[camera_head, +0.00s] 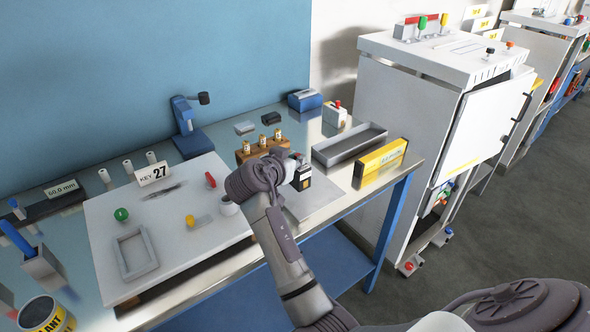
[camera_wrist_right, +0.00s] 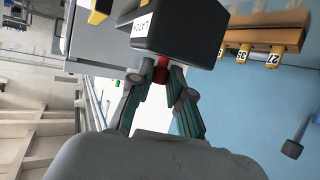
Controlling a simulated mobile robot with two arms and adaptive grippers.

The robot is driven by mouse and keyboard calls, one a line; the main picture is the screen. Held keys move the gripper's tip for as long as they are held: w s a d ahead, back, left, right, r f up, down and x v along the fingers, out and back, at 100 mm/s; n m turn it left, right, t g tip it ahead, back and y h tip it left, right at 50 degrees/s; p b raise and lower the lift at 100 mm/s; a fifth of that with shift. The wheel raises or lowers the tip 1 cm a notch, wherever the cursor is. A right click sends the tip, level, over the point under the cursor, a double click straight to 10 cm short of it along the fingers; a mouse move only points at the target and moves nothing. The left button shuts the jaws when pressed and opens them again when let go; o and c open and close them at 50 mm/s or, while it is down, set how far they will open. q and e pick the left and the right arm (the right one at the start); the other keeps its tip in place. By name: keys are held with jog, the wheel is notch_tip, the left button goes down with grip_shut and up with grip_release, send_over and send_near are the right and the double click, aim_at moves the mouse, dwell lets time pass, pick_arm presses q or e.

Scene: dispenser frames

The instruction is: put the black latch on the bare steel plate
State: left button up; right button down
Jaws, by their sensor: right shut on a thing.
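The black latch (camera_head: 303,185) is a dark block with a small pale label on it. My right gripper (camera_head: 294,168) holds it above the right part of the bench. In the right wrist view the fingers (camera_wrist_right: 163,75) are closed on a red stem of the latch (camera_wrist_right: 185,28). The bare steel plate (camera_head: 322,198) is a flat grey sheet near the bench's front edge, partly hidden by my arm and the latch. The latch appears over or beside the plate; I cannot tell how high. My left gripper is out of view.
A wooden block with brass numbered tags (camera_head: 245,153) stands behind the gripper. A grey tray (camera_head: 378,133) and a yellow box (camera_head: 382,157) lie to the right. A white board (camera_head: 110,215) with small parts and a KEY 27 sign (camera_head: 153,174) fills the left.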

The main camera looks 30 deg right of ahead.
aim_at(295, 188)
notch_tip(295, 188, down, 3)
jog(key=shift+f+p, duration=0.2)
jog(key=shift+p, duration=0.3)
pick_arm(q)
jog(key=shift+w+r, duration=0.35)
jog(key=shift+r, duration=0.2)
pick_arm(e)
jog(key=shift+f, duration=0.2)
jog(key=shift+f, duration=0.1)
jog(key=c, duration=1.5)
grip_release()
jog(key=shift+f, duration=0.15)
jog(key=shift+c, duration=0.2)
jog(key=o, duration=0.4)
jog(key=shift+s, duration=0.1)
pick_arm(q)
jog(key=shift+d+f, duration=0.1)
pick_arm(e)
jog(key=shift+o, duration=0.2)
